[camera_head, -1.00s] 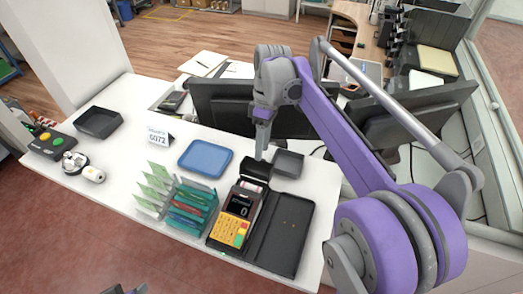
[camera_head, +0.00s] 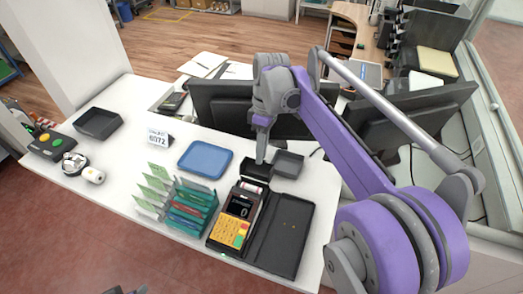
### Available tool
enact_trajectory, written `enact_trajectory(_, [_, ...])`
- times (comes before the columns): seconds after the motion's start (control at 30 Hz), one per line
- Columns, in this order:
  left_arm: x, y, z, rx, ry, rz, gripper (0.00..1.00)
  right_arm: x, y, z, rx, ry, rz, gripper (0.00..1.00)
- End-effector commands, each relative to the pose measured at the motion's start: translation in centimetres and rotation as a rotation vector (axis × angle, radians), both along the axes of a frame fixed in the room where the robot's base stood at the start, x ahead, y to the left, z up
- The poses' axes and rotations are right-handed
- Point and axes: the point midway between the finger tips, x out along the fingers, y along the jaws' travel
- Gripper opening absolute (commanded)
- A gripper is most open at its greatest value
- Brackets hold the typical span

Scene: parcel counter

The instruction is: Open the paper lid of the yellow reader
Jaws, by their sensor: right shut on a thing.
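The yellow reader (camera_head: 232,226), a dark card terminal with yellow keys and a small screen, stands near the counter's front edge. Its dark paper lid (camera_head: 257,170) stands raised at the reader's back end, with a pale paper roll (camera_head: 249,187) showing in the bay below it. My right gripper (camera_head: 261,159) reaches down from behind and is shut on the lid; the fingertips are small and partly hidden. A small dark part at the bottom edge looks like my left gripper (camera_head: 125,291), mostly cut off.
A black tray (camera_head: 292,222) lies right of the reader, and a teal rack (camera_head: 190,208) of cards stands close on its left. A small dark tray (camera_head: 288,163) sits right of the lid. A blue tray (camera_head: 205,159) and monitors (camera_head: 222,103) are behind.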

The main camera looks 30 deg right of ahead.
Motion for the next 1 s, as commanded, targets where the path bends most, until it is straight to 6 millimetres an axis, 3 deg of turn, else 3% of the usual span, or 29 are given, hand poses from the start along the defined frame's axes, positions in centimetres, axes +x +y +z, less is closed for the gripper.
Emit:
enact_trajectory(0.4, [0.6, 0.0, 1.5, 0.000, -0.011, 0.000, 0.50, -1.0, 1.2, 1.0, -0.168, -0.143, 0.002, 0.00])
enact_trajectory(0.73, [0.6, 0.0, 1.4, 0.000, -0.011, 0.000, 0.50, -1.0, 1.2, 1.0, -0.177, -0.150, 0.000, 0.00])
enact_trajectory(0.77, [0.6, 0.0, 1.4, 0.000, -0.011, 0.000, 0.50, -1.0, 1.2, 1.0, -0.177, -0.150, 0.000, 0.25])
enact_trajectory(0.8, [0.6, 0.0, 1.4, 0.000, -0.011, 0.000, 0.50, -1.0, 1.2, 1.0, -0.176, -0.149, 0.000, 0.32])
enact_trajectory(0.9, [0.6, 0.0, 1.4, 0.000, -0.011, 0.000, 0.50, -1.0, 1.2, 1.0, -0.176, -0.149, 0.000, 0.47])
enact_trajectory(1.0, [0.6, 0.0, 1.4, 0.000, -0.011, 0.000, 0.50, -1.0, 1.2, 1.0, -0.176, -0.149, 0.000, 0.47])
